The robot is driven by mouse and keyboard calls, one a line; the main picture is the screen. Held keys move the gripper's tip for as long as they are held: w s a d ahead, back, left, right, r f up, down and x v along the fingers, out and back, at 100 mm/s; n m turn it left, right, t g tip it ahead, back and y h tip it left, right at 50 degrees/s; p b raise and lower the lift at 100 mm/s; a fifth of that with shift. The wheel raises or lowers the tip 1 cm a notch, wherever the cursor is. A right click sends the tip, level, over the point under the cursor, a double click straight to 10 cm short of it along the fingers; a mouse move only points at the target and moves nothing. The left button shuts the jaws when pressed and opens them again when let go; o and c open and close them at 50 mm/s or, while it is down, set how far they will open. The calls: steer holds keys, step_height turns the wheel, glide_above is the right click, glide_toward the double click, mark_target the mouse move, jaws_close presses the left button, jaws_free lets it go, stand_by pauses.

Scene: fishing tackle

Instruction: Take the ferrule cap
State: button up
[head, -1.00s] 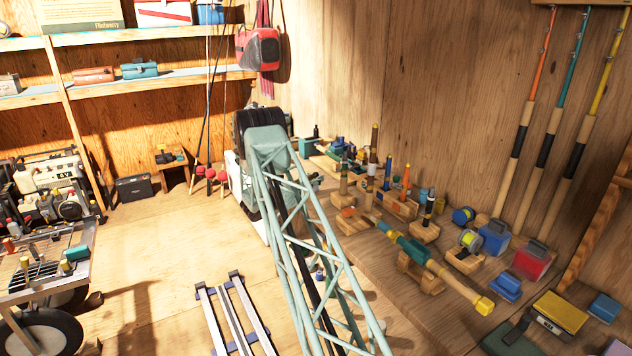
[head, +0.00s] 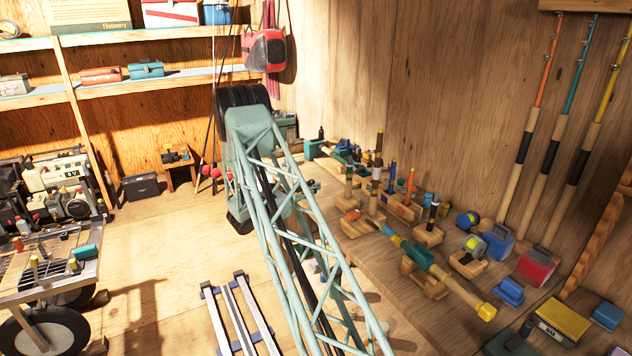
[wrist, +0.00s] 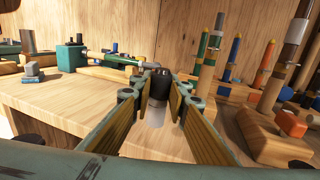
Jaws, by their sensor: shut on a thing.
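In the wrist view, my gripper (wrist: 160,80) is closed around a small dark cylindrical piece, which I take to be the ferrule cap (wrist: 160,91). Its upper part is black, and a pale grey, smooth part hangs below it between the yellow-padded fingers. It is upright and appears to be above the wooden bench (wrist: 60,98), though the exact height is hard to judge. In the head view, my gripper and the cap cannot be made out; my lattice arm covers part of the bench.
Upright rod pieces in wooden blocks (wrist: 268,140) stand close on the right in the wrist view. A teal vise-like tool (wrist: 70,57) is at the back left. In the head view, a long teal-and-tan rod handle (head: 448,278) lies on cradles along the bench.

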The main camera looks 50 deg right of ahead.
steer(key=shift+s+a+r, duration=0.1)
steer(key=shift+s+a, duration=0.1)
steer(key=shift+a, duration=0.45)
steer(key=shift+s+a+r, duration=0.1)
steer(key=shift+s+a, duration=0.05)
steer(key=shift+a, duration=0.5)
steer(key=shift+s+a, duration=0.2)
steer(key=shift+a, duration=0.45)
